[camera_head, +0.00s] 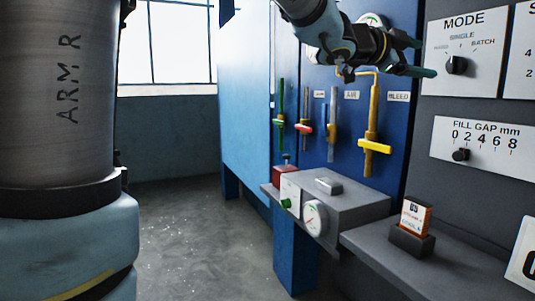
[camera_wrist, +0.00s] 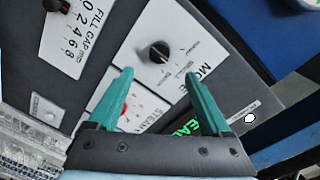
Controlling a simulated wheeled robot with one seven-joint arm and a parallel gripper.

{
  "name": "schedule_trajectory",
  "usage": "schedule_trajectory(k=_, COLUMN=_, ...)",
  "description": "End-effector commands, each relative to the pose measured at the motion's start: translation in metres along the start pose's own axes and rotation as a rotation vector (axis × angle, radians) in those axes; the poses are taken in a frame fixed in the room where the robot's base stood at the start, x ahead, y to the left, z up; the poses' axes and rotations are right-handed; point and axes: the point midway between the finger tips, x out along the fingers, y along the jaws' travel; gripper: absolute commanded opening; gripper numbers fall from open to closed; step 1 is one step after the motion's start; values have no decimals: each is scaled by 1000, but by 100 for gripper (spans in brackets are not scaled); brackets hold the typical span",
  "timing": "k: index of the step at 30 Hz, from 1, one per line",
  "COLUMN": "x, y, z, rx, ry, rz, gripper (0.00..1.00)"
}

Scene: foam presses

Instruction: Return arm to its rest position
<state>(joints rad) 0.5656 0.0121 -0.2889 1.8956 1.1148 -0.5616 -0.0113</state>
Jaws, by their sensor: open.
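My gripper (camera_head: 432,58) is raised at the top right of the head view, in front of the blue press panel and left of the MODE plate (camera_head: 474,48). Its two green fingers are apart with nothing between them. In the wrist view my gripper (camera_wrist: 158,84) is also open and empty. Beyond its fingers are the MODE plate with a black knob (camera_wrist: 158,52), and a plate with a red part (camera_wrist: 124,108). The fingers appear clear of the panel, but the exact gap cannot be told.
Several coloured valve handles, including a yellow one (camera_head: 374,146), stand on the blue panel below my gripper. A grey ledge (camera_head: 345,205) carries a gauge (camera_head: 314,218). An orange and white box (camera_head: 415,218) sits on the right shelf. The floor (camera_head: 205,235) at left is clear.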

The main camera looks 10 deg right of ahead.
Motion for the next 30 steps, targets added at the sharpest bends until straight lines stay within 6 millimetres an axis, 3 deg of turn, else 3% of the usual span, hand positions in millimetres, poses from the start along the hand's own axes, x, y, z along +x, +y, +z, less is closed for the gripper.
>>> schedule_trajectory(k=4, x=-15, y=0, z=52, rx=-88, ry=-130, rz=-32, gripper=83)
schedule_trajectory(k=8, x=-50, y=8, z=134, rx=-238, ry=-343, rz=-84, gripper=83)
schedule_trajectory(k=12, x=-106, y=29, z=218, rx=-422, ry=-590, rz=-142, gripper=83)
schedule_trajectory(k=18, x=-206, y=85, z=308, rx=-709, ry=-934, rz=-215, gripper=83)
schedule_trajectory(k=21, x=-262, y=124, z=338, rx=-870, ry=-1104, rz=-248, gripper=83)
schedule_trajectory(k=24, x=-318, y=168, z=354, rx=-1045, ry=-1270, rz=-278, gripper=83)
schedule_trajectory(k=27, x=-369, y=216, z=356, rx=-1232, ry=-1424, rz=-304, gripper=83)
schedule_trajectory(k=30, x=-407, y=259, z=346, rx=-1408, ry=-1546, rz=-323, gripper=83)
